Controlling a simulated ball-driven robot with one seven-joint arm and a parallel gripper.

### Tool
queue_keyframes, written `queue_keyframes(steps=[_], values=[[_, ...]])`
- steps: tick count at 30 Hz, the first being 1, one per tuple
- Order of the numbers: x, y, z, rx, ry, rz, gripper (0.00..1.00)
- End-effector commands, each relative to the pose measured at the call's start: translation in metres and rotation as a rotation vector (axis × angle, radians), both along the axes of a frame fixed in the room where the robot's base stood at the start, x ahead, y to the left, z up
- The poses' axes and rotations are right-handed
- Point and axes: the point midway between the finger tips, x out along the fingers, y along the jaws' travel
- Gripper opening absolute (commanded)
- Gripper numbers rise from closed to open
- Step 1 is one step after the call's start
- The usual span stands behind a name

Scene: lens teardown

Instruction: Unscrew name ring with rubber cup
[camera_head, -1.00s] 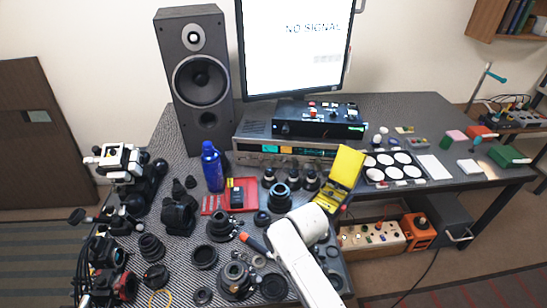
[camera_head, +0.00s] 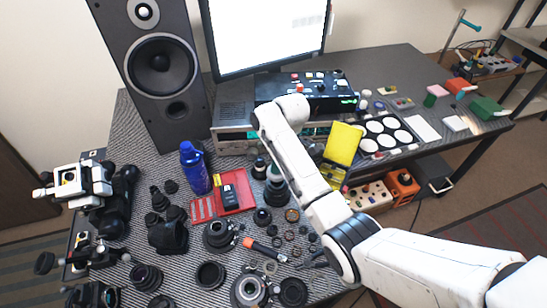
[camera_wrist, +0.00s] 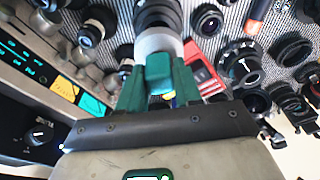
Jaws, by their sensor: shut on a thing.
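My gripper (camera_wrist: 158,88) has green fingers, shut on a black ribbed rubber cup (camera_wrist: 157,14) with a pale grey collar. In the head view my white arm reaches over the table, and my gripper (camera_head: 274,172) is mostly hidden behind it. The held cup (camera_head: 276,191) shows just below the fingers; whether it touches the table I cannot tell. Another dark cup with a pale knob (camera_head: 259,168) stands to its left and also shows in the wrist view (camera_wrist: 90,33). A lens barrel (camera_head: 249,290) lies at the table's front; I cannot single out its name ring.
A red tray (camera_head: 238,198) and blue bottle (camera_head: 195,168) stand left of my gripper. Electronics boxes (camera_head: 232,130) are behind it. A yellow case (camera_head: 342,143) stands to its right. Several lens parts crowd the front left.

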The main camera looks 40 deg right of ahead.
Motion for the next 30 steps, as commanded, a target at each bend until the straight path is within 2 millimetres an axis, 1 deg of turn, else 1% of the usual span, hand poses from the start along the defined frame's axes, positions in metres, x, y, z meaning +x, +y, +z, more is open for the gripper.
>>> queue_keyframes(steps=[5,12,30], values=[[0.0,0.0,-0.012,0.0,0.001,-0.001,0.0],[0.0,0.0,-0.033,0.0,0.001,-0.001,0.0],[-0.002,-0.001,-0.035,-0.001,-0.001,-0.001,0.0]])
